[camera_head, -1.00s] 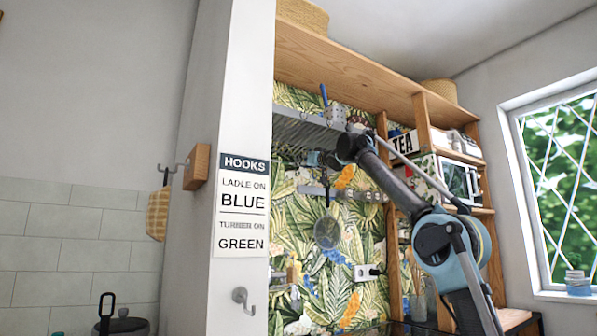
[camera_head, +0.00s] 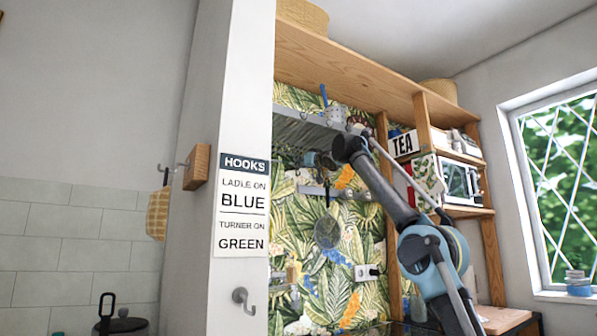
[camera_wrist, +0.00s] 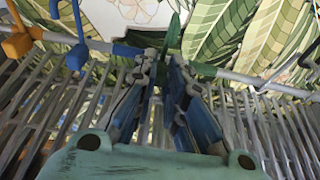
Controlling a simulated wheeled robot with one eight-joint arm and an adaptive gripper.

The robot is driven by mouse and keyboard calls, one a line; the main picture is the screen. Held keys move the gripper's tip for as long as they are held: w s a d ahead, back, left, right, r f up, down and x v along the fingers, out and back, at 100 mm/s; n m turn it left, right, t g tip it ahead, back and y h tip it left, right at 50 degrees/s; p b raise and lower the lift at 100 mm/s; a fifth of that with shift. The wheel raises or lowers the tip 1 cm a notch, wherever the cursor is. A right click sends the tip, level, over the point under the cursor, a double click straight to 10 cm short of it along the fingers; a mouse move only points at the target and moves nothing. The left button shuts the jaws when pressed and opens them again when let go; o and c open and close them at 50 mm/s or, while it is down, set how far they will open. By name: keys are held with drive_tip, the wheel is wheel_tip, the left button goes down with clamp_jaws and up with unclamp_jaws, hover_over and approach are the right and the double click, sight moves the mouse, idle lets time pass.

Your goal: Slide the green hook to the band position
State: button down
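In the wrist view, a grey rail (camera_wrist: 246,78) crosses behind the tips of my gripper (camera_wrist: 165,64). The dark green hook (camera_wrist: 173,33) stands up at the rail, right at the fingertips. A narrow gap shows between the two blue-grey fingers; whether they press on the hook cannot be told. More green (camera_wrist: 204,69) shows on the rail just right of the fingertips. A dark blue stretch (camera_wrist: 126,50) of the rail lies just left of them. A blue hook (camera_wrist: 77,55) and an orange hook (camera_wrist: 19,45) hang farther left. In the head view these details are too small to tell.
A slatted metal rack (camera_wrist: 262,125) lies below the rail around my gripper. The wooden shelf (camera_head: 345,75) overhangs the work area. A sign (camera_head: 241,205) on the white wall edge reads ladle on blue, turner on green. Hanging utensils, such as a round strainer (camera_head: 327,232), are close below.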

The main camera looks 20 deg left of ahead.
drive_tip(key=shift+s+a, duration=0.1)
drive_tip(key=shift+s, duration=0.05)
drive_tip(key=shift+s+a, duration=1.15)
drive_tip(key=shift+s, duration=0.2)
drive_tip(key=shift+s+a, duration=0.1)
drive_tip(key=shift+s, duration=0.05)
idle(0.4)
drive_tip(key=shift+s+a, duration=0.3)
drive_tip(key=c, duration=1.4)
unclamp_jaws()
drive_tip(key=shift+c, duration=0.2)
drive_tip(key=shift+s+d, duration=0.1)
drive_tip(key=shift+r+v, duration=0.2)
drive_tip(key=shift+v, duration=0.75)
drive_tip(key=shift+r+v, duration=0.15)
drive_tip(key=shift+v, duration=0.8)
drive_tip(key=shift+r+v, duration=0.2)
drive_tip(key=shift+v, duration=0.7)
drive_tip(key=shift+s+d, duration=0.1)
